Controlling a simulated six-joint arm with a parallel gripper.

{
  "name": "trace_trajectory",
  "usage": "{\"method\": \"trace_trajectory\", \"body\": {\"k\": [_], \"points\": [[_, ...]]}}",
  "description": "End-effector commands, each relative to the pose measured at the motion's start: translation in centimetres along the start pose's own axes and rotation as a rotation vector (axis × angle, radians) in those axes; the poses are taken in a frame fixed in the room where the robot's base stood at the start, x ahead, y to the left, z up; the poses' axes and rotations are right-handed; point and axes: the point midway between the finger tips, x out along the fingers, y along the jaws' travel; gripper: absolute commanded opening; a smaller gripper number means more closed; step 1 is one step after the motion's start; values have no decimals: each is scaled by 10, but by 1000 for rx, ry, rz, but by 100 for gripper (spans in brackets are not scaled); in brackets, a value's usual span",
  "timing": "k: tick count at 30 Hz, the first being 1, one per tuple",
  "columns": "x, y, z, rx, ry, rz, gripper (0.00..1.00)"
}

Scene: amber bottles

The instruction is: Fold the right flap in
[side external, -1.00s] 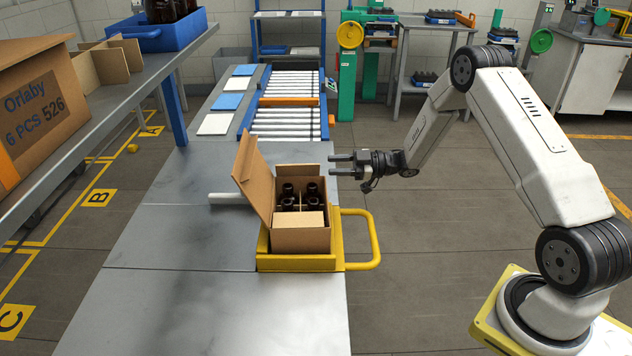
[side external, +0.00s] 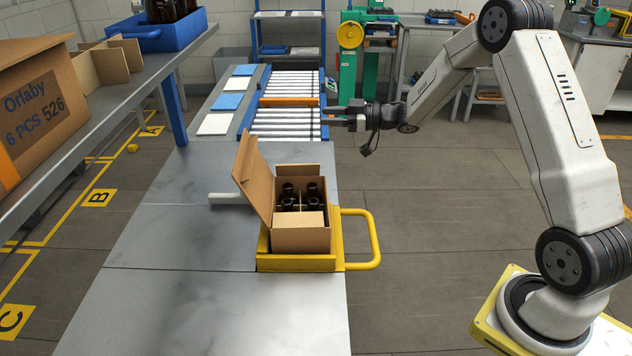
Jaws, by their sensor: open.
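An open cardboard carton (side external: 301,240) stands upright in a yellow tray (side external: 297,264). Its tall lid (side external: 253,180) stands up at the left, leaning outward. Several dark amber bottles (side external: 288,192) stand inside the carton. A small lighter flap (side external: 299,219) lies inward over the near part of the opening; I cannot tell whether this is the right flap. No flap sticks out on the carton's right side. My gripper (side external: 326,115) is open and empty, raised beyond the carton and pointing left. It is apart from the carton.
A yellow handle (side external: 374,240) sticks out right of the tray. A pale cylinder (side external: 228,198) lies left of the carton. A roller conveyor (side external: 284,122) lies behind. A shelf (side external: 120,85) with a labelled box (side external: 38,110) is at the left. The near bench (side external: 210,315) is clear.

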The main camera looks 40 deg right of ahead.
Motion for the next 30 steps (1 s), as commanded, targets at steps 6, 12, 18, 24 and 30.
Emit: {"method": "trace_trajectory", "body": {"k": [6, 12, 18, 24, 30], "points": [[18, 34, -4, 264, -86, 242, 42], [24, 58, -4, 588, -125, 493, 42], [23, 66, -2, 951, -123, 732, 42], [21, 55, 3, 1345, -96, 952, 42], [22, 25, 5, 1760, -65, 1153, 42]]}}
